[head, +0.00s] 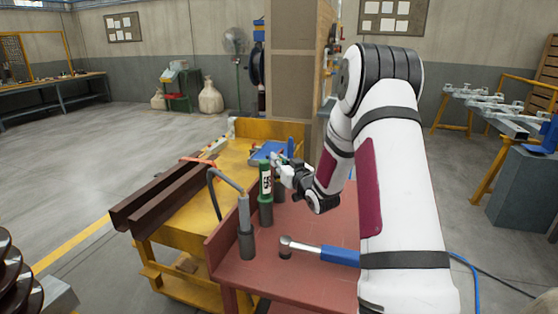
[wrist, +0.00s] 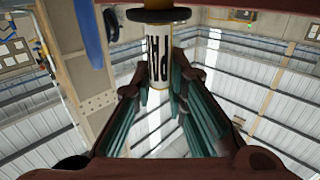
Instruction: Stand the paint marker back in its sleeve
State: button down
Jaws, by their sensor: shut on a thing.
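The paint marker (head: 266,179), with a white label and dark lettering, stands upright in the head view. A green section (head: 265,196) shows at its lower end, in line with a dark grey sleeve (head: 266,214) on the red bench top. I cannot tell how deep it sits in the sleeve. My gripper (head: 273,166) reaches in from the right at the marker's upper part. In the wrist view the label of the marker (wrist: 159,62) shows between the two fingers (wrist: 157,88), which are shut on it. The fingers hide part of its sides.
A grey tool with a curved hose (head: 244,212) stands in another dark holder in front. Brown steel channels (head: 165,195) and a yellow cart (head: 200,225) stand left. A blue item (head: 268,150) lies behind.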

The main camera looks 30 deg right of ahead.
jog(key=shift+f+b, duration=0.4)
jog(key=shift+f, duration=0.25)
jog(key=c, duration=1.5)
grip_release()
jog(key=s, duration=0.4)
jog(key=s+a, duration=0.1)
jog(key=s, duration=0.7)
jog(key=shift+a, duration=0.25)
